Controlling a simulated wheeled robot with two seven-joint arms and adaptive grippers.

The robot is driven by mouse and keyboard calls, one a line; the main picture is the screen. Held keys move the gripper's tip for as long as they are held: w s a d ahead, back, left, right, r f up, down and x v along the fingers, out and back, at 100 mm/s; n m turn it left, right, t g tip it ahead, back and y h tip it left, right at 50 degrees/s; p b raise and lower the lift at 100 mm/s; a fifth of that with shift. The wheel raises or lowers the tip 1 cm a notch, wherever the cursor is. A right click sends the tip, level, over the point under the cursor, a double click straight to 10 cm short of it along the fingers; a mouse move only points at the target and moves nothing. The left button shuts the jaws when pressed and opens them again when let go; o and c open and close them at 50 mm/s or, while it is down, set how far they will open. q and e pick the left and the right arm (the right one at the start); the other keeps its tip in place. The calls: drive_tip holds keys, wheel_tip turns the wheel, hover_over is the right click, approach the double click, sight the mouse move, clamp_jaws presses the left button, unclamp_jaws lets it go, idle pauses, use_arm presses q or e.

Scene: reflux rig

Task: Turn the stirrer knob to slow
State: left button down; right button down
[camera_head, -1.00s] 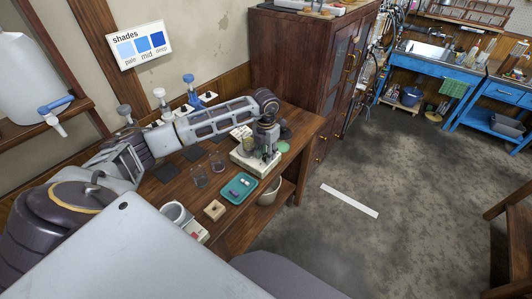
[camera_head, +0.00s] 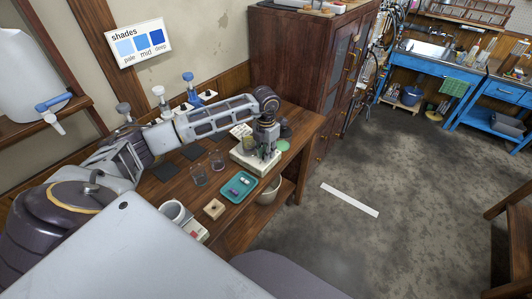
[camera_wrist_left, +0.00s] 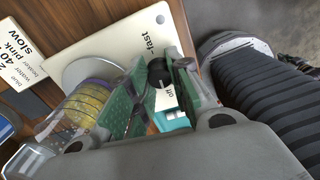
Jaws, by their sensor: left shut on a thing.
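The stirrer (camera_head: 262,168) is a cream-coloured box on the wooden bench in the head view. A small dark knob (camera_wrist_left: 157,70) shows between the green-padded fingers of my left gripper (camera_wrist_left: 160,97). The fingers are shut on the knob and hide part of it and its markings. In the head view my left gripper (camera_head: 267,153) reaches down over the stirrer. My right gripper is not in view.
A card reading "slow" (camera_wrist_left: 30,52) lies left of the stirrer. A teal tray (camera_head: 226,195), glass beakers (camera_head: 199,177) and a wooden block (camera_head: 214,209) are nearby on the bench.

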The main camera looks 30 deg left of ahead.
use_arm(q)
drive_tip(key=shift+w+m+b, duration=0.1)
drive_tip(key=shift+m+b, duration=0.55)
drive_tip(key=shift+m, duration=0.25)
drive_tip(key=shift+m+b, duration=0.4)
drive_tip(key=shift+m, duration=0.5)
drive_tip(key=shift+m+b, duration=0.4)
drive_tip(key=shift+b, duration=0.05)
drive_tip(key=shift+m, duration=0.3)
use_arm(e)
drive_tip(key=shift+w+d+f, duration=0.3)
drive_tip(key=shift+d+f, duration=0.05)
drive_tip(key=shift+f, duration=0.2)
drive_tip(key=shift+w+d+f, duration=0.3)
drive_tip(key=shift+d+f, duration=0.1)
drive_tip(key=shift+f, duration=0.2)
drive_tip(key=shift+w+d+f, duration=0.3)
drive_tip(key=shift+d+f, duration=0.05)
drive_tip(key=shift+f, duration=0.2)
